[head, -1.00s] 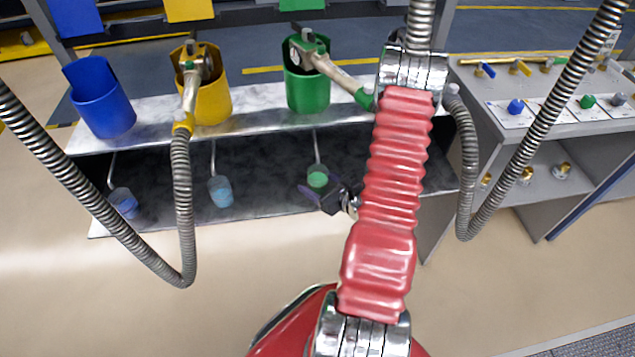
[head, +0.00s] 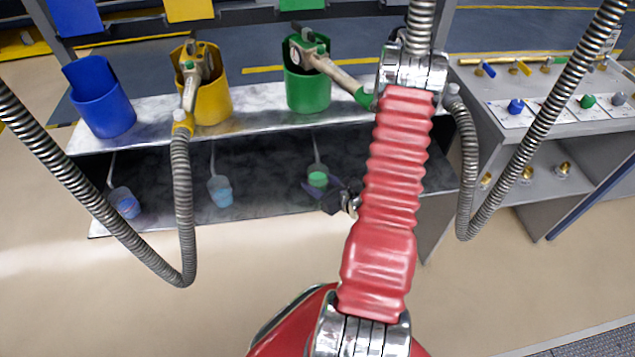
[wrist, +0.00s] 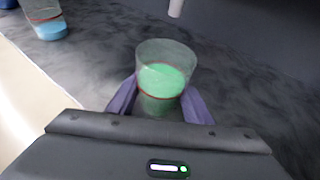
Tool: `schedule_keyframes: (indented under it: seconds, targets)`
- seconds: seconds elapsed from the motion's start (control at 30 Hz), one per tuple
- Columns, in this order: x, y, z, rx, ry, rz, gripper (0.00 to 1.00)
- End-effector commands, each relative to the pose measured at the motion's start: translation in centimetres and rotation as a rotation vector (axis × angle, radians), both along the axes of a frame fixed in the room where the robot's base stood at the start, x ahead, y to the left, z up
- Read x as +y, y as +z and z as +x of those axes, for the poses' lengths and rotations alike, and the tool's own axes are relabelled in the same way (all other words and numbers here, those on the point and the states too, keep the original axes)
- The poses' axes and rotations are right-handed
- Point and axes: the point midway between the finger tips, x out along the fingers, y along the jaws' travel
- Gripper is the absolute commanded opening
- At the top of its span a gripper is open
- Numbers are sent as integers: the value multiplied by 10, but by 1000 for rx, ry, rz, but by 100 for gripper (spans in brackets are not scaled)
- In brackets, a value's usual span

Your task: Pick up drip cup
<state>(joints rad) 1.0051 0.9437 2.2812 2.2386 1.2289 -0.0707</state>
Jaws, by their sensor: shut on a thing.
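A clear drip cup with green liquid (wrist: 163,82) stands between the two purple fingers of my gripper (wrist: 160,100) in the wrist view. The fingers are shut on its sides. In the head view the green cup (head: 318,179) shows on the dark lower shelf, and my gripper (head: 330,195) is beside it, partly hidden by my red arm. The cup looks upright. Whether its base touches the shelf cannot be told.
Two more cups with blue liquid, one at the far left (head: 125,204) and one in the middle (head: 221,191), stand on the lower shelf (head: 265,195). Blue, yellow and green holsters (head: 308,92) stand on the shelf above. Hanging hoses (head: 181,210) cross the front.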

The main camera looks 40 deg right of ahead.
Motion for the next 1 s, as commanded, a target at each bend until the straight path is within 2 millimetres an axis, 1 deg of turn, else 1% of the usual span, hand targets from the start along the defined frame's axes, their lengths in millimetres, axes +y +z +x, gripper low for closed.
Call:
schedule_keyframes:
  seconds: [0.27,0.53,0.77,1.0]
  targets:
    - [0,3,0,-1,0,-1,19]
    - [0,12,0,-1,0,-1,19]
    - [0,25,0,-2,1,-2,19]
    - [-1,43,1,-2,0,-2,19]
